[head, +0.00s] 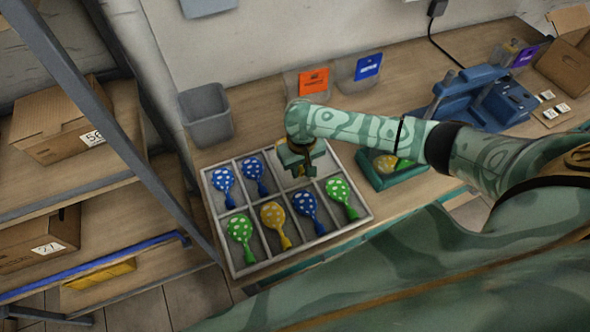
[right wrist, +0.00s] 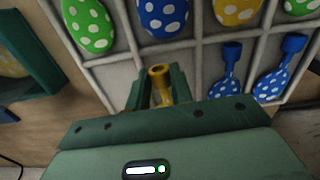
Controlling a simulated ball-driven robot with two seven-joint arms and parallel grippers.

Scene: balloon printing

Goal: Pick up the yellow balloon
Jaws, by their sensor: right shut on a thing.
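My right gripper (head: 300,168) is over the far right part of a white compartment tray (head: 237,268). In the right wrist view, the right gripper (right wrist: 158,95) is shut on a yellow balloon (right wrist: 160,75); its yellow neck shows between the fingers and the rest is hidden. Another yellow balloon with white dots (head: 273,214) lies in the tray's near row, and shows in the right wrist view (right wrist: 237,10). My left gripper is not in view.
Blue balloons (head: 223,180) and green balloons (head: 239,229) lie in other compartments. A teal tray (head: 372,181) with balloons is right of the gripper. A grey bin (head: 206,118) stands behind, a blue machine (head: 460,98) at right. Shelves with boxes (head: 62,118) are left.

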